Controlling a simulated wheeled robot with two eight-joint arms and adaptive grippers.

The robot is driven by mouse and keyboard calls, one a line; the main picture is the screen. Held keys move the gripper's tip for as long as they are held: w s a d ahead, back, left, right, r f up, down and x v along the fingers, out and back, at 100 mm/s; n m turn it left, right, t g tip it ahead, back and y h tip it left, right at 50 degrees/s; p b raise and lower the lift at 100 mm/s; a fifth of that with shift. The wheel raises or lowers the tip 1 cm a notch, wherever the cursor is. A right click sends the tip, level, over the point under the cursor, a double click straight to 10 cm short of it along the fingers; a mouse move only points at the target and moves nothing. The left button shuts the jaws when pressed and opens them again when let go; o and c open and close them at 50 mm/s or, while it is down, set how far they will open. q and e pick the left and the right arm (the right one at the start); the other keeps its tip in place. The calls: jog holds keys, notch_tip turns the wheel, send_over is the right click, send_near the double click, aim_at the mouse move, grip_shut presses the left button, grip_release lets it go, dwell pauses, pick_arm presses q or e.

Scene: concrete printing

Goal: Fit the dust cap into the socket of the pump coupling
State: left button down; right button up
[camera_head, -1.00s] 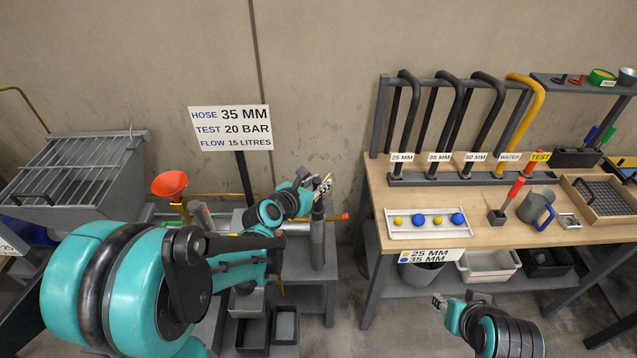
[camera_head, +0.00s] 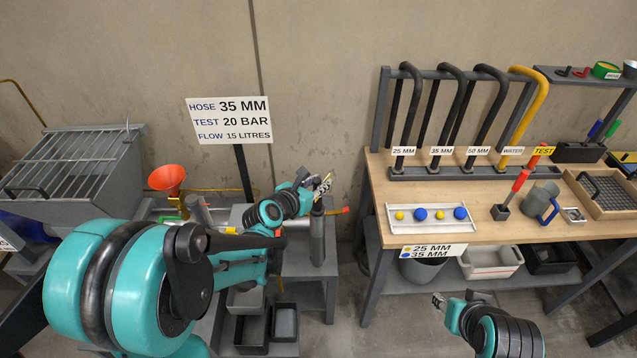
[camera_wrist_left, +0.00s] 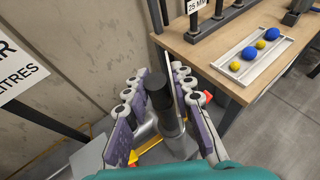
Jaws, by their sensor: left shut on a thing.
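My left gripper (camera_head: 322,186) is at the top of an upright grey pipe, the pump coupling (camera_head: 318,240), on a grey stand. In the left wrist view its fingers (camera_wrist_left: 158,108) lie on both sides of a black round piece, which looks like the dust cap (camera_wrist_left: 158,90); they are shut on it. The grey coupling (camera_wrist_left: 182,140) shows just below and beside the cap. I cannot tell whether the cap is in the socket or only above it; the socket's mouth is hidden. My right gripper (camera_head: 439,300) is low in front of the workbench, small in view, its jaws unclear.
The wooden workbench (camera_head: 475,232) at right bears a white tray (camera_head: 430,229) of blue and yellow balls and a hose rack (camera_head: 440,170). Bare floor lies between stand and bench.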

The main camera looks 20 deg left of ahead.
pick_arm(q)
jog(key=c, duration=1.2)
grip_release()
jog(key=shift+f, duration=0.1)
jog(key=shift+s, duration=0.1)
jog(key=v, duration=1.2)
jog(key=s+f+m+g+y, duration=0.1)
jog(key=s+m, duration=0.4)
jog(key=m, duration=0.6)
jog(key=s+d+f+m+g+y, duration=0.1)
jog(key=s+m, duration=0.4)
jog(key=m, duration=0.6)
jog(key=s+d+f+m+g+y, duration=0.1)
jog(key=s+m+g, duration=0.3)
jog(key=m, duration=0.7)
jog(key=shift+s+d+f+y, duration=0.15)
jog(key=shift+s+f+y, duration=0.25)
jog(key=shift+f, duration=0.45)
jog(key=shift+c, duration=0.3)
